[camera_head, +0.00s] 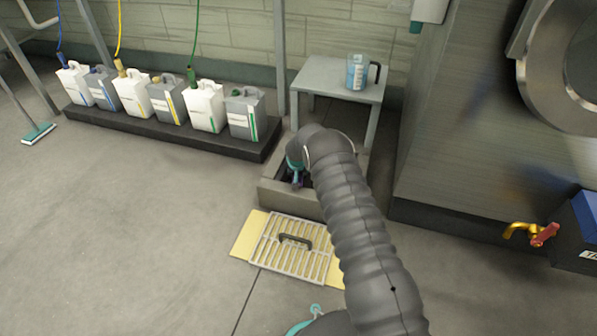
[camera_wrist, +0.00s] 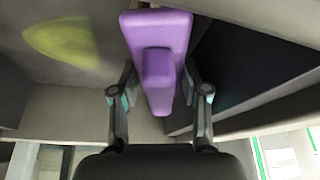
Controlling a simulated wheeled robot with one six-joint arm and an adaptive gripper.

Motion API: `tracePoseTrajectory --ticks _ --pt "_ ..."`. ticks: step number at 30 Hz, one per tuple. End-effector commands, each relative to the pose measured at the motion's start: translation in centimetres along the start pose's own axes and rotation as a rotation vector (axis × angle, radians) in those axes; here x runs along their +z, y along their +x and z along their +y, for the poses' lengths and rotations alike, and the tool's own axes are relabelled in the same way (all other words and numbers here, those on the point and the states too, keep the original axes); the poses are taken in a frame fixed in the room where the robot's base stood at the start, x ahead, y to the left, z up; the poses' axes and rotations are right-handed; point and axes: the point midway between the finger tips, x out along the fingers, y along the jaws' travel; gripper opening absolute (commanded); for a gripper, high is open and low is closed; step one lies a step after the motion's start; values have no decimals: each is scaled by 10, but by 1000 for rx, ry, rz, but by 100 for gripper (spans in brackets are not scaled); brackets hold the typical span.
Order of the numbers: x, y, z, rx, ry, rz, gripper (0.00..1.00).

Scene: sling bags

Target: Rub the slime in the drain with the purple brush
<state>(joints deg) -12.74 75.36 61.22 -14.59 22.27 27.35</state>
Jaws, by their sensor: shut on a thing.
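The purple brush (camera_wrist: 158,32) is between the two fingers of my gripper (camera_wrist: 158,97) in the wrist view, and the gripper is shut on it. In the head view my gripper (camera_head: 296,172) reaches down into the drain (camera_head: 287,199), a low square kerb, and my arm hides much of the opening. Only a small bit of purple shows there. A yellow-green patch (camera_wrist: 60,42), which looks like the slime, lies on a grey surface left of the brush in the wrist view. Brush and patch appear apart in that picture. The brush's bristles are hidden.
A slatted grate (camera_head: 291,247) with a dark handle lies on a yellow mat (camera_head: 247,236) in front of the drain. A small table (camera_head: 327,80) with a jug (camera_head: 358,73) stands behind. Several canisters (camera_head: 206,105) line a dark platform (camera_head: 175,133). A steel machine (camera_head: 465,130) stands right.

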Motion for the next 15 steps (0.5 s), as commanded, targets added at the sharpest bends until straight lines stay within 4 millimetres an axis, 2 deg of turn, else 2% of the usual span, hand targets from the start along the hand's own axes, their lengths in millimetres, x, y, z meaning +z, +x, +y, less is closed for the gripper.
tracePoseTrajectory --ticks 15 --pt "9 -4 36 3 -2 -4 17"
